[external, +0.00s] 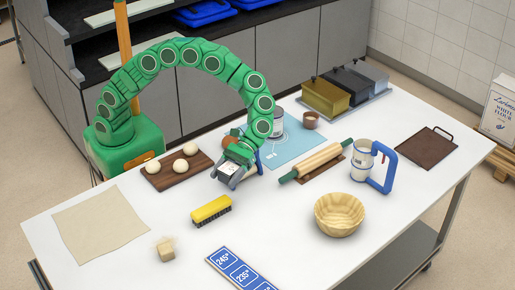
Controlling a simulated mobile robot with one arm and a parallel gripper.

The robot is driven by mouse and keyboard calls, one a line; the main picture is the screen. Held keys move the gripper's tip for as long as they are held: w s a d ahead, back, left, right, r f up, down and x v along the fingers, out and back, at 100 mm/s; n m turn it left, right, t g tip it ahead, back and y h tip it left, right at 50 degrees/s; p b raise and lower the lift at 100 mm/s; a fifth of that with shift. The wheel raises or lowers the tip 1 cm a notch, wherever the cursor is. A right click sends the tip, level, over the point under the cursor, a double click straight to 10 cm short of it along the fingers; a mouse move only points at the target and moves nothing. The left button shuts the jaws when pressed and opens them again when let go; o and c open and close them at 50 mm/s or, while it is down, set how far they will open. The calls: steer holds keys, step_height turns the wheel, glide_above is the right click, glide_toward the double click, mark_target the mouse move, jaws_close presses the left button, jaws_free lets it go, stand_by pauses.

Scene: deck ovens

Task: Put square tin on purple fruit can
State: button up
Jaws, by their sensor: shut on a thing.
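My gripper (231,177) points down over the white table, just right of the dark board with dough balls. It is shut on a small pale, boxy thing, which seems to be the square tin; the fingers and arm hide most of it. A grey can with a pale label (278,124) stands upright on the light blue mat, behind my arm and to the right of my gripper. My arm covers part of it. No purple can be made out on it, so I cannot tell for sure that it is the purple fruit can.
The dough board (152,181) lies left of my gripper, the yellow brush (211,210) in front. A rolling pin (311,162), a wooden bowl (338,215) and a blue-handled sifter (363,161) stand to the right. A small brown cup (310,121) is near the can.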

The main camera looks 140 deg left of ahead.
steer(key=shift+s+d+r, duration=0.1)
steer(key=shift+s+r, duration=0.15)
steer(key=shift+s, duration=0.3)
steer(key=shift+s+d+r, duration=0.1)
steer(key=shift+s+r, duration=0.1)
steer(key=shift+s, duration=0.3)
